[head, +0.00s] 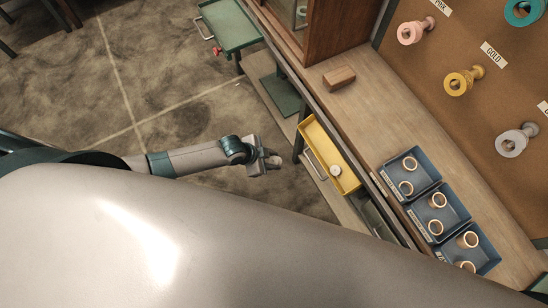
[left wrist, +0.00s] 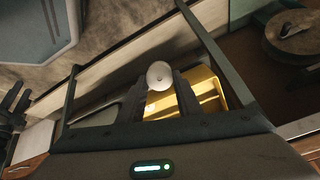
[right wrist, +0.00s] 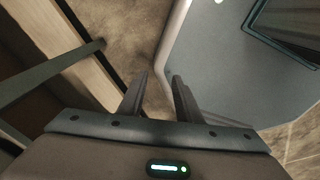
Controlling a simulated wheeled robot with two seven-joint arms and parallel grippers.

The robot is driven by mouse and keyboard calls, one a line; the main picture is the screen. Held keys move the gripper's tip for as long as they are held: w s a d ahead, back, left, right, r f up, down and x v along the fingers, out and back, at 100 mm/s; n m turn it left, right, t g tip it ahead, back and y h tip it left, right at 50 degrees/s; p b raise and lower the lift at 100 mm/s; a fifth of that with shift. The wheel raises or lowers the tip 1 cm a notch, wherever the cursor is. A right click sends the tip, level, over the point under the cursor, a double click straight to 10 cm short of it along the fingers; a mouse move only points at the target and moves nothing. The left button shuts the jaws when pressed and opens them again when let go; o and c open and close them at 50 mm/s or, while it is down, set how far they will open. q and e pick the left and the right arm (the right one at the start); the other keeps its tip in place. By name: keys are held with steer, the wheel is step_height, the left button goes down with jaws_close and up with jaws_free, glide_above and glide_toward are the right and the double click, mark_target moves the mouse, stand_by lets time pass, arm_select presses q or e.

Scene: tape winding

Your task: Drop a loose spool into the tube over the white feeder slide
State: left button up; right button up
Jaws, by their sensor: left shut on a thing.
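In the left wrist view a pale round spool (left wrist: 159,75) shows its disc face between the fingertips of my left gripper (left wrist: 163,88). The gripper is shut on it. In the head view my left gripper (head: 272,163) is over the floor, to the left of the open yellow drawer (head: 312,130); the held spool is hard to make out there. A second white round thing (head: 336,170) sits in that drawer. My right gripper (right wrist: 158,80) shows in the right wrist view, fingers apart and empty. I cannot make out the feeder slide or its tube.
Blue trays (head: 425,165) with several tan rings stand on the wooden bench (head: 375,115), near a wooden block (head: 339,78). Coloured spools hang on the brown board (head: 440,50). A green drawer (head: 230,25) stands open at the back. The floor (head: 170,90) left of the bench is clear.

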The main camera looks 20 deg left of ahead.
steer(key=shift+a, duration=0.15)
